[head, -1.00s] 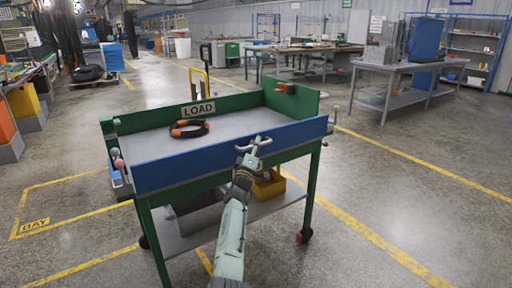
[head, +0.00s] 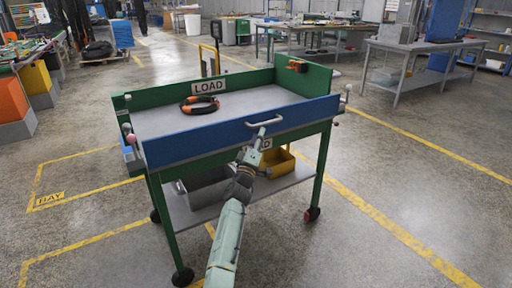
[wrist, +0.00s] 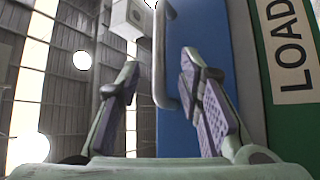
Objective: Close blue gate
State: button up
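The blue gate (head: 205,142) is the long front panel of a green cart. It stands roughly upright along the cart's near side; I cannot tell whether it is latched. A pale bar handle (head: 265,121) sits on its outer face near the top, right of the middle. My gripper (head: 258,138) is just in front of and below the handle. In the wrist view, my gripper (wrist: 160,72) is open, with its fingers apart on either side of the handle (wrist: 158,60). The blue gate (wrist: 185,25) fills the space behind the right finger. Contact with the handle is not clear.
The cart bed (head: 240,101) carries an orange-black hose coil (head: 200,105) beside the LOAD sign (head: 208,86). A grey bin (head: 207,188) and a yellow bin (head: 277,163) stand on the lower shelf. The floor right of the cart is clear.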

jog(key=shift+v, duration=2.15)
